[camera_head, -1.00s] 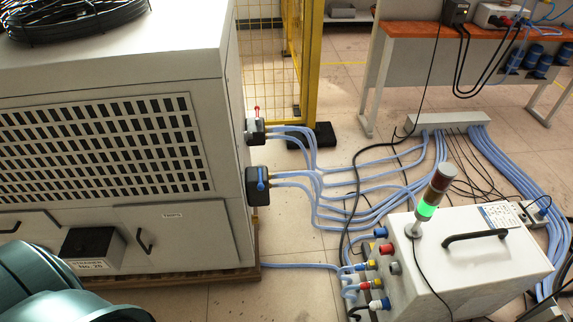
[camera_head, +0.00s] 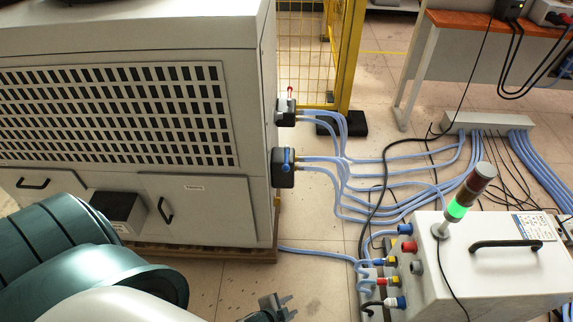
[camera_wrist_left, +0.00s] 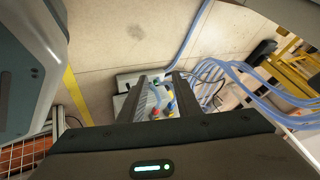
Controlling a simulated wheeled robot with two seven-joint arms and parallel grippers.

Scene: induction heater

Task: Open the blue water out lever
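The blue lever (camera_head: 287,160) sits on a dark valve block (camera_head: 284,178) on the right side of the large grey cabinet. It stands roughly upright, with pale blue hoses leaving the block to the right. A red lever (camera_head: 290,92) sits on a similar block above it. My left gripper (camera_head: 278,306) shows at the bottom edge, well below the blue lever and apart from it. In the left wrist view its two fingers (camera_wrist_left: 158,92) are spread with nothing held; hose fittings show beyond them. The blue lever cannot be made out there. My right gripper is out of view.
A white box (camera_head: 480,265) with hose fittings, a handle and a lit green signal lamp (camera_head: 457,210) stands at right. Blue hoses (camera_head: 400,205) cross the floor between it and the cabinet (camera_head: 215,205). Bare floor (camera_head: 310,275) lies below the levers. A yellow fence (camera_head: 345,55) stands behind.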

